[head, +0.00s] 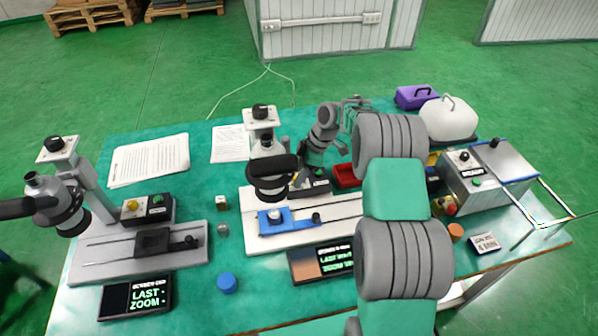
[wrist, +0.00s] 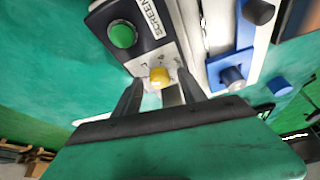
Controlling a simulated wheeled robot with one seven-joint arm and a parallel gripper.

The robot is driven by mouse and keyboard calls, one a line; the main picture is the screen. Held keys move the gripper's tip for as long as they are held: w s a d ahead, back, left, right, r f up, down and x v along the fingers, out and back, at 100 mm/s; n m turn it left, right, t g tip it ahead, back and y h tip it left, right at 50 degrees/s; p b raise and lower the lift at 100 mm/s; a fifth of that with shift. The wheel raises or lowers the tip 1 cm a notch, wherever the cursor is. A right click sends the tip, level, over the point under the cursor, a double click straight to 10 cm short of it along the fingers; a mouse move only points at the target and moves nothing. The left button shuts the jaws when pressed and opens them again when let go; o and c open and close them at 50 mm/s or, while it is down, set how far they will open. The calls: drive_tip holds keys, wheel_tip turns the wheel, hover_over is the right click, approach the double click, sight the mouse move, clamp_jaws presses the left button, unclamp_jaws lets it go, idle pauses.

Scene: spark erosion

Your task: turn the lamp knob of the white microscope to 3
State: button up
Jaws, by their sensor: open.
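The white microscope (head: 265,150) stands mid-table on a pale base, with a blue stage (head: 275,222) at its front. Its dark control box (head: 320,187) is partly covered by my arm in the head view. In the wrist view the box shows a green button (wrist: 122,35) and a yellow knob (wrist: 159,72) on a pale panel end. My gripper (wrist: 160,84) is open, with one finger on each side of the yellow knob. I cannot tell whether the fingers touch it. Marks by the knob are too small to read. The knob is hidden in the head view.
A grey microscope (head: 52,190) with its own control box (head: 148,209) stands at left. A screen (head: 320,262) lies in front of the white base. A red tray (head: 347,176) and a metal-topped box (head: 490,175) stand to the right. A blue cap (head: 227,282) lies in front.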

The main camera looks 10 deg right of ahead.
drive_tip(key=shift+c, duration=0.4)
clamp_jaws()
idle(0.4)
drive_tip(key=m+t+b, duration=0.1)
drive_tip(key=m+b, duration=0.1)
drive_tip(key=shift+s+f+m+b, duration=0.1)
drive_tip(key=shift+m+b, duration=0.2)
drive_tip(key=shift+b, duration=0.05)
drive_tip(key=shift+s+a+m+t+h+b, duration=0.1)
drive_tip(key=shift+m+t+h+b, duration=0.3)
drive_tip(key=shift+m+b, duration=0.65)
drive_tip(key=shift+s+a+m+t+h+b, duration=0.1)
drive_tip(key=shift+m+t+h+b, duration=0.35)
drive_tip(key=shift+m, duration=1)
drive_tip(key=shift+d+r, duration=0.1)
drive_tip(key=shift+r, duration=0.1)
drive_tip(key=shift+o, duration=0.4)
unclamp_jaws()
